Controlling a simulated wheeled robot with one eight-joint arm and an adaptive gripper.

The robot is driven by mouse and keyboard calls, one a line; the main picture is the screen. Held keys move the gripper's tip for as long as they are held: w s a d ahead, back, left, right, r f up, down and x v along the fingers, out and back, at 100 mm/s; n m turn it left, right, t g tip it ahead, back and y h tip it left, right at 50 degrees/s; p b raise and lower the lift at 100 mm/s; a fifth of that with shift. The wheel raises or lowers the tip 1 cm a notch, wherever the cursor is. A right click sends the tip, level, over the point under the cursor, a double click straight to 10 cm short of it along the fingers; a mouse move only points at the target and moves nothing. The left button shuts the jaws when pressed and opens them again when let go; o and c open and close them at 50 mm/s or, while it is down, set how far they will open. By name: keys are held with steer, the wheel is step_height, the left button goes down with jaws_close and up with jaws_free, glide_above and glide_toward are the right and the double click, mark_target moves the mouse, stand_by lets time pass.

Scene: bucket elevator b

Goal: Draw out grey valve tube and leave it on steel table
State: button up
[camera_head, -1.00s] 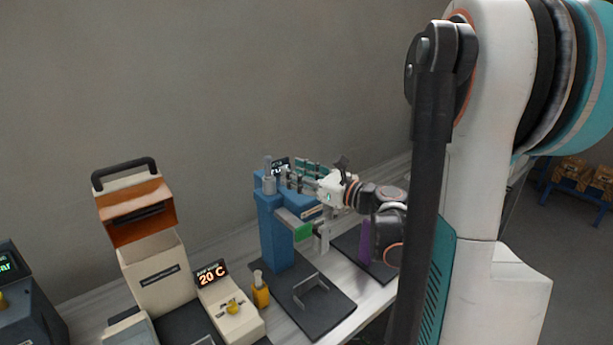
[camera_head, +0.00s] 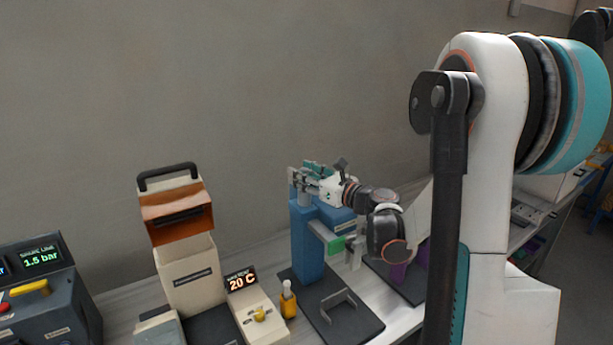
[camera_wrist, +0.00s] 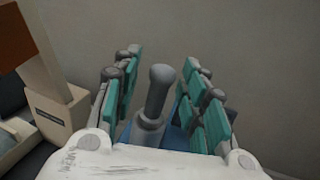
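The grey valve tube (camera_wrist: 158,88) stands upright with a rounded knob top and a wider collar below. It rises from the top of a blue column (camera_head: 305,245). In the wrist view my gripper (camera_wrist: 160,95) is open, with its teal-padded fingers on either side of the tube. Gaps show between the tube and both finger sets. In the head view my gripper (camera_head: 303,172) is level at the column's top, and its fingers largely hide the tube. The pale steel table (camera_head: 110,312) runs beneath the devices.
A dark base plate with a metal handle (camera_head: 338,300) lies before the column. Left of it stand a yellow bottle (camera_head: 287,302), a 20 C display unit (camera_head: 255,312), a cream and orange device (camera_head: 185,265) and a dark 1.5 bar console (camera_head: 45,300). A green-ended block (camera_head: 335,245) juts from the column.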

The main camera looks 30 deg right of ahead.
jaws_close()
steer(key=shift+r+p, duration=0.35)
steer(key=shift+r, duration=0.35)
stand_by(0.5)
steer(key=shift+r+p, duration=1.75)
steer(key=shift+r, duration=1.15)
steer(key=shift+r+p, duration=1.2)
steer(key=shift+r, duration=0.8)
